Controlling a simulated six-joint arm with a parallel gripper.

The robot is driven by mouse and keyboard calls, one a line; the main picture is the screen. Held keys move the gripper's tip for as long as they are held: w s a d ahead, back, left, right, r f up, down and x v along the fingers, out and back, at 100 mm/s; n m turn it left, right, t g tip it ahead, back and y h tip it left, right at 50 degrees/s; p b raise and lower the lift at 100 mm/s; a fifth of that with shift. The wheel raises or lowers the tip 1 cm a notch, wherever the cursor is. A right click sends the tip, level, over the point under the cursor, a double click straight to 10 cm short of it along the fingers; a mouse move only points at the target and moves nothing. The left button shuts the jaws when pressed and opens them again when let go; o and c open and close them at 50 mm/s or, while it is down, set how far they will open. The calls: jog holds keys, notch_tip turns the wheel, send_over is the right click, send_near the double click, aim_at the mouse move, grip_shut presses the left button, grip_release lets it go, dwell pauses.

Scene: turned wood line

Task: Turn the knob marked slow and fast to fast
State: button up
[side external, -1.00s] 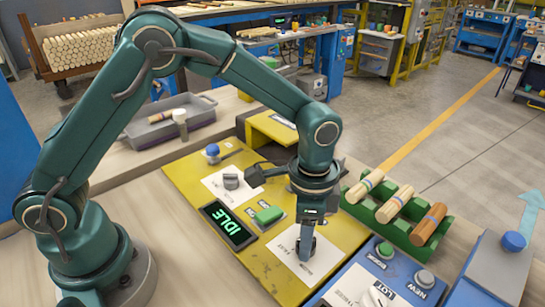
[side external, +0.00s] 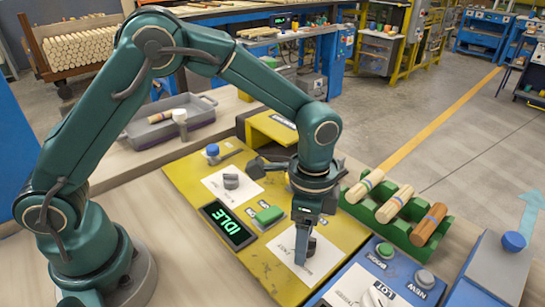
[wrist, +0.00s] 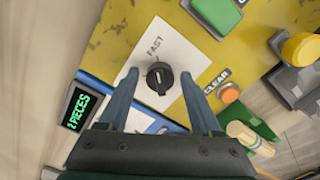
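The dark round knob (wrist: 159,77) sits on a white plate (wrist: 172,45) printed FAST, in the wrist view. SLOW is not readable there. A small pale mark shows on the knob; which way it points is hard to tell. My gripper (wrist: 159,82) is open, one finger on each side of the knob with a visible gap to each. In the side external view my gripper (side external: 303,232) points down over the white plate (side external: 292,262), and the knob (side external: 308,246) is partly hidden by the fingers.
A second grey knob (side external: 231,181) stands on another white plate on the yellow panel. A green button (side external: 268,215) and the IDLE display (side external: 228,225) are close by. A green rack (side external: 385,222) holding three wooden pieces and a blue panel (side external: 372,270) lie to the right.

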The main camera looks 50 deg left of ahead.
dwell(0.3)
jog(key=shift+r, duration=2.55)
jog(key=shift+w+a+r, duration=0.1)
jog(key=shift+w+r, duration=0.05)
jog(key=shift+r, duration=0.05)
notch_tip(320, 180, up, 6)
jog(key=n+t, duration=0.1)
jog(key=t, duration=0.1)
send_over(294, 237)
jog(key=s+a+r+n+t, duration=0.2)
jog(key=s+a+r+n, duration=0.1)
jog(key=a+r, duration=0.15)
jog(key=s+a+f+n+t, duration=0.1)
jog(key=s+a+f+n, duration=0.1)
jog(key=s+a+n, duration=0.2)
jog(key=s+n, duration=0.3)
jog(key=s, duration=0.3)
jog(key=shift+s+a+f+n+t, duration=0.2)
jog(key=shift+s+n+t, duration=0.1)
jog(key=shift+n, duration=0.1)
